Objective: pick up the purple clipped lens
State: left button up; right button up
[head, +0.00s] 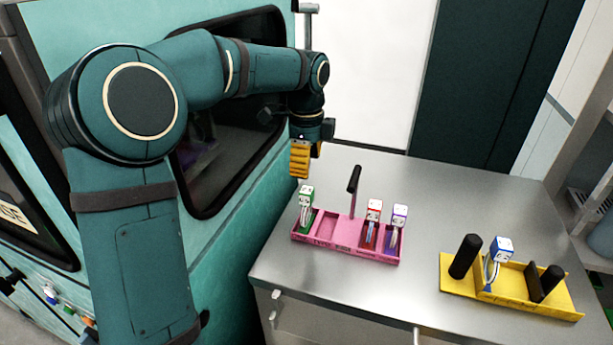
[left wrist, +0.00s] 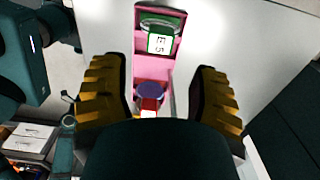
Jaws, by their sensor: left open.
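The purple clipped lens (head: 399,217) is a white cube with purple edges on a clip. It stands upright in the right end slot of the pink tray (head: 328,246), beside the red clipped lens (head: 374,211). I cannot make it out in the left wrist view. My left gripper (head: 304,161) has yellow fingers and is open and empty. It is above and behind the tray's left end, well apart from the purple lens. In the left wrist view its fingers (left wrist: 160,95) are spread, with part of the pink tray between and beyond them. My right gripper is not in view.
A green clipped lens (head: 306,196) stands at the tray's left end. A yellow tray (head: 519,295) with a blue clipped lens (head: 501,249) and black posts stands right. The metal counter (head: 450,192) is clear behind it.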

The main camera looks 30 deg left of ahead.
aim_at(398, 216)
jog(key=k+l, duration=0.8)
jog(key=k, duration=0.05)
